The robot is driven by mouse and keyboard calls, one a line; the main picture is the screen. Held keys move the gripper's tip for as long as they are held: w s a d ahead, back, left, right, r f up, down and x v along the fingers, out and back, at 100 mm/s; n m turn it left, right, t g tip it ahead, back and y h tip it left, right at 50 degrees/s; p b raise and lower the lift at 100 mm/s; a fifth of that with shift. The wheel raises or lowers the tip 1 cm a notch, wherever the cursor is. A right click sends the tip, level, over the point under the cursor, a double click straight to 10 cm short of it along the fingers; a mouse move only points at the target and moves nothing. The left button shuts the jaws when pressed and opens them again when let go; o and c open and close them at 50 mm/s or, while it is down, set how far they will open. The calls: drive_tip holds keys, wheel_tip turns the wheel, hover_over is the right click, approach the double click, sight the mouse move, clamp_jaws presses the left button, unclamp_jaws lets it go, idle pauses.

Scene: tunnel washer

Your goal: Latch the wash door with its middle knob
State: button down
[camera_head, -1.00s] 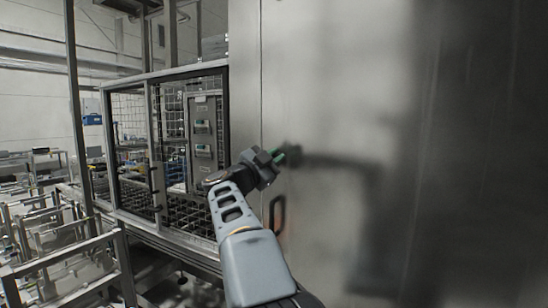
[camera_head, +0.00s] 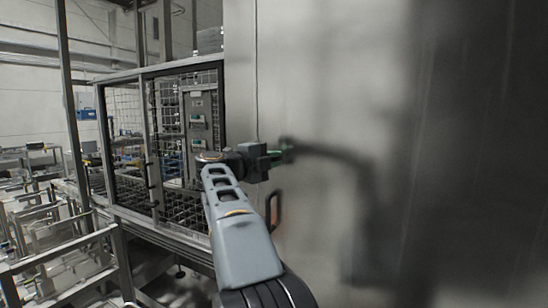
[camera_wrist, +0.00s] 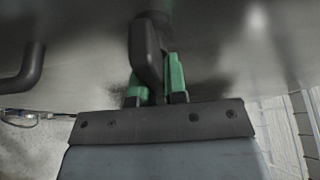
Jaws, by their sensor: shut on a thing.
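The wash door (camera_head: 330,90) is a large, flat, brushed-steel panel on the right in the head view. My gripper (camera_head: 286,152) is at its face, toward the panel's left side. In the wrist view the green fingers of my gripper (camera_wrist: 158,80) are shut on a dark, rounded knob (camera_wrist: 146,50), one finger on each side of it. The knob stands out from the steel surface. In the head view the knob is hardly visible behind the fingers. Whether the door is latched cannot be told.
A dark bar handle (camera_head: 273,208) is on the panel below my gripper; it also shows at the left of the wrist view (camera_wrist: 24,70). A mesh cage (camera_head: 165,140) with a control box (camera_head: 198,115) stands left. Metal frames (camera_head: 60,240) fill the lower left.

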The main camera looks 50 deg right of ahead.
drive_tip(key=shift+w+f+m, duration=0.1)
drive_tip(key=shift+w+m, duration=0.05)
drive_tip(key=shift+m, duration=0.25)
idle(0.3)
drive_tip(key=c, duration=1.3)
unclamp_jaws()
drive_tip(key=shift+w, duration=0.2)
drive_tip(key=shift+c, duration=0.2)
drive_tip(key=shift+o, duration=0.8)
drive_tip(key=shift+s, duration=0.2)
drive_tip(key=a+b, duration=0.1)
drive_tip(key=a, duration=0.3)
drive_tip(key=w+a+b, duration=0.1)
drive_tip(key=a, duration=0.4)
drive_tip(key=w+a, duration=0.1)
drive_tip(key=a, duration=0.3)
drive_tip(key=shift+a+b, duration=0.3)
drive_tip(key=shift+b, duration=0.1)
drive_tip(key=shift+w, duration=0.15)
